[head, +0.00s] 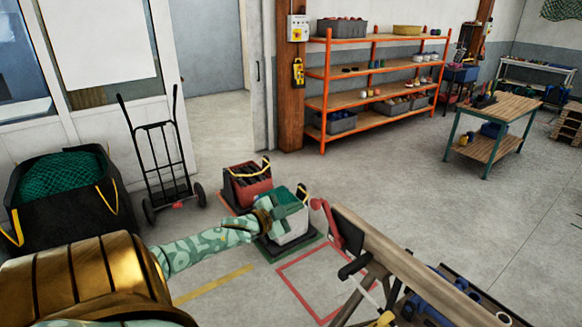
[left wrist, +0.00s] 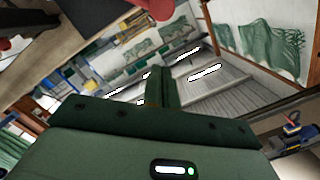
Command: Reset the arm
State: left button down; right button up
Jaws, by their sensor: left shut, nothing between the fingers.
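My left arm comes in from the lower left in the head view, its forearm patterned in pale green. My left gripper (head: 303,197) is in front of a white-and-green box on the floor and hides part of it. I cannot tell whether they touch. In the left wrist view, the dark green fingers (left wrist: 158,88) are together with nothing between them. That view is tilted and takes in ceiling lights and hung nets. My right gripper is not in view.
A wooden beam on a trestle (head: 420,265) with a red fitting stands at the lower right. A red crate (head: 247,186), hand truck (head: 160,155) and black net bin (head: 75,225) stand leftward. An orange shelf (head: 375,100) and workbench (head: 500,110) stand behind. The middle floor is clear.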

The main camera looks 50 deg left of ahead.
pick_arm(q)
jog(key=shift+s+d+r, duration=0.1)
jog(key=shift+s, duration=0.35)
jog(key=shift+s+d+r, duration=0.1)
jog(key=shift+s, duration=0.3)
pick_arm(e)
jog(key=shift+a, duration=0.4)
pick_arm(q)
jog(key=shift+d, duration=0.1)
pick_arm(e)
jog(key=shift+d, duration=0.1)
